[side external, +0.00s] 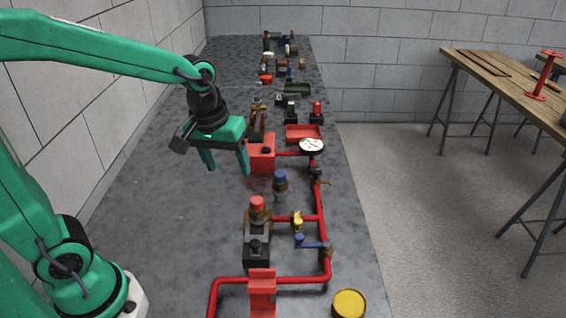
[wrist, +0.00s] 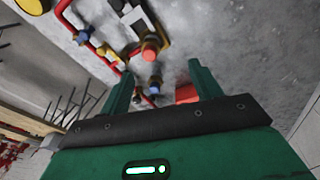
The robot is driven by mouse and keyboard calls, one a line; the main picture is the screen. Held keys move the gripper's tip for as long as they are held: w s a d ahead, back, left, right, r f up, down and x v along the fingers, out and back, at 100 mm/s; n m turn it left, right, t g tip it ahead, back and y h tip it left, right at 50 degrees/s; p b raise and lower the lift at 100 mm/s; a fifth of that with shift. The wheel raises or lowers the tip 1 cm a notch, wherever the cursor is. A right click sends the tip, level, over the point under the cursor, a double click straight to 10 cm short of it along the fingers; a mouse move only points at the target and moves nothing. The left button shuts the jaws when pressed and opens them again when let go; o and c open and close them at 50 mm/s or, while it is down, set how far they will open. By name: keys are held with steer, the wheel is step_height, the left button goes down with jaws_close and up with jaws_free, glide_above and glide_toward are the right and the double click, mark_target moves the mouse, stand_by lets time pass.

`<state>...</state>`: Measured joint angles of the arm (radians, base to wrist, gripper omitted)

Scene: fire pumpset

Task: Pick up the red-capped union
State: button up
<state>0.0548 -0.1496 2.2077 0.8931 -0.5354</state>
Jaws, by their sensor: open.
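The red-capped union (side external: 257,208) stands upright on a grey block, with a brass-coloured body below its red cap. It lies nearer the camera than my gripper and to its lower right in the side view. In the wrist view the red-capped union (wrist: 151,49) shows beyond the fingertips, toward the top. My gripper (side external: 226,167) is open and empty, held above the bench with its fingers pointing down. In the wrist view my gripper (wrist: 160,72) has its two green fingers spread apart, with nothing held between them.
A blue-capped fitting (side external: 280,183) stands just behind the union. A red box (side external: 262,160) is close to the right of my gripper. Red pipes (side external: 322,225) with small valves and a white gauge (side external: 311,145) run along the right. The bench's left side (side external: 165,215) is clear.

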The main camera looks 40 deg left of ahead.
mark_target(257, 200)
steer(key=w+f+n, duration=0.1)
steer(key=w+f, duration=0.1)
steer(key=w+d+f+n+g, duration=0.1)
steer(key=f, duration=0.2)
steer(key=w+f+n+g, duration=0.1)
steer(key=w+f, duration=0.1)
steer(key=f, duration=0.1)
steer(key=shift+w+d, duration=0.35)
steer(key=shift+w+f, duration=0.1)
steer(key=shift+f, duration=3.75)
jaws_close()
steer(key=shift+r, duration=0.2)
steer(key=shift+r, duration=0.4)
step_height(257, 200, up, 3)
steer(key=s+d+r, duration=0.7)
steer(key=d, duration=0.2)
steer(key=shift+d, duration=0.25)
